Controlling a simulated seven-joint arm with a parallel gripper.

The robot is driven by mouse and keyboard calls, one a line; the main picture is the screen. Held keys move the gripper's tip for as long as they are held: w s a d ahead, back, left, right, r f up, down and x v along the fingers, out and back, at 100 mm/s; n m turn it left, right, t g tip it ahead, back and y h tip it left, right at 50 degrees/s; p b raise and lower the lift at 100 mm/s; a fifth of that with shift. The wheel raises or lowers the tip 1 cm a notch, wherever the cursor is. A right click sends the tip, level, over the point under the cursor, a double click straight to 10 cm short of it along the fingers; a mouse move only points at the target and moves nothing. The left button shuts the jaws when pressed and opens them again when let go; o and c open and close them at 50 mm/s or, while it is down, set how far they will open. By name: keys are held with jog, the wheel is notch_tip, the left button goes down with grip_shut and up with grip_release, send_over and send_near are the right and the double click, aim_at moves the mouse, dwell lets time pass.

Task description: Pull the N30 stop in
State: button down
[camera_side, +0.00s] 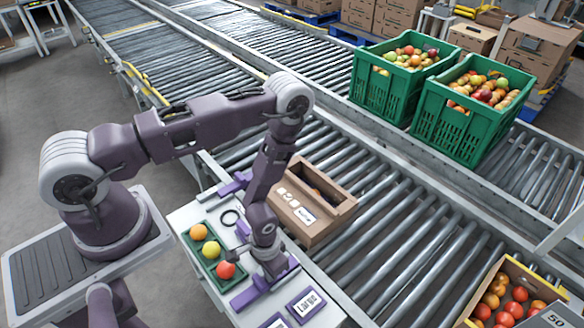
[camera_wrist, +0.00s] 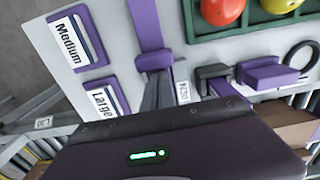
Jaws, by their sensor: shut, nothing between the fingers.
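Purple stops lie along the edge of the white bench. One stop (camera_side: 262,288) is beside the gripper; in the wrist view its long purple bar (camera_wrist: 146,25) ends in a block just ahead of the fingertips. Another purple stop (camera_side: 236,184) is farther up the bench. A small tag (camera_wrist: 183,92), seen turned and seeming to read N30, lies just right of the fingers. My gripper (camera_side: 272,272) is shut and empty, pointing down close to the near stop; it also shows in the wrist view (camera_wrist: 158,82). Whether it touches the stop I cannot tell.
A green tray (camera_side: 184,240) of tomatoes and a black ring (camera_side: 230,217) are on the bench. Large (camera_side: 306,304) and Medium (camera_wrist: 68,38) cards lie nearby. An open carton (camera_side: 312,222) stands on the rollers beside the bench. Green crates (camera_side: 462,128) are behind.

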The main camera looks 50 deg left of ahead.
jog(key=shift+w+f, duration=0.1)
jog(key=shift+f, duration=0.1)
dwell(0.5)
jog(key=shift+w+r, duration=0.1)
jog(key=shift+r, duration=3)
jog(key=w+a+r+t, duration=0.1)
jog(key=w+r, duration=0.3)
jog(key=r, duration=0.9)
jog(key=w+r+t, duration=0.2)
jog(key=w+r, duration=0.2)
jog(key=r, duration=0.8)
jog(key=s+a+v, duration=0.2)
jog(key=v, duration=1)
jog(key=s+r+t, duration=0.1)
jog(key=s+r, duration=0.3)
jog(key=s, duration=0.2)
jog(key=s+a+r+t, duration=0.1)
jog(key=s+r, duration=0.2)
jog(key=s, duration=0.3)
jog(key=shift+s+a+r+t, duration=0.15)
jog(key=shift+s+r+t, duration=0.05)
jog(key=shift+r+t, duration=0.15)
